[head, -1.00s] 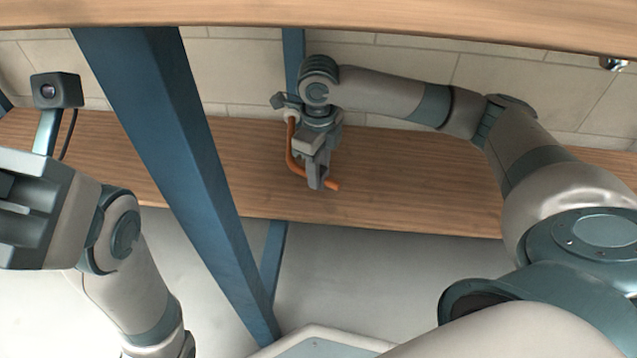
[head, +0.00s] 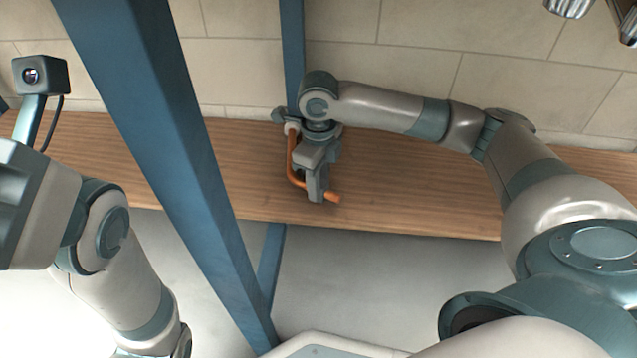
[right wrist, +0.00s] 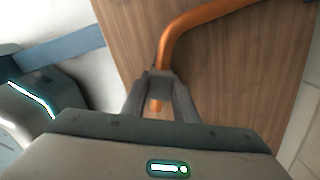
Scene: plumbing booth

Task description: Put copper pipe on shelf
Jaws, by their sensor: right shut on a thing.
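The copper pipe (head: 293,162) is a bent orange-brown tube. My right gripper (head: 317,194) is shut on it, over the wooden shelf (head: 420,190). One end of the pipe sticks out past the fingertips on the right, and the bent part runs up on the gripper's left. In the right wrist view the fingers (right wrist: 160,82) pinch the pipe (right wrist: 192,24) near one end, with the shelf's wood (right wrist: 135,45) behind it. I cannot tell whether the pipe touches the shelf. My left arm is at the left edge; its fingers are out of the picture.
A thick blue post (head: 170,150) slants across the left, between my left arm and the right gripper. A thinner blue upright (head: 292,60) stands behind the shelf, against the tiled wall (head: 420,50). Metal fittings (head: 570,6) show at top right. The shelf's right part is clear.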

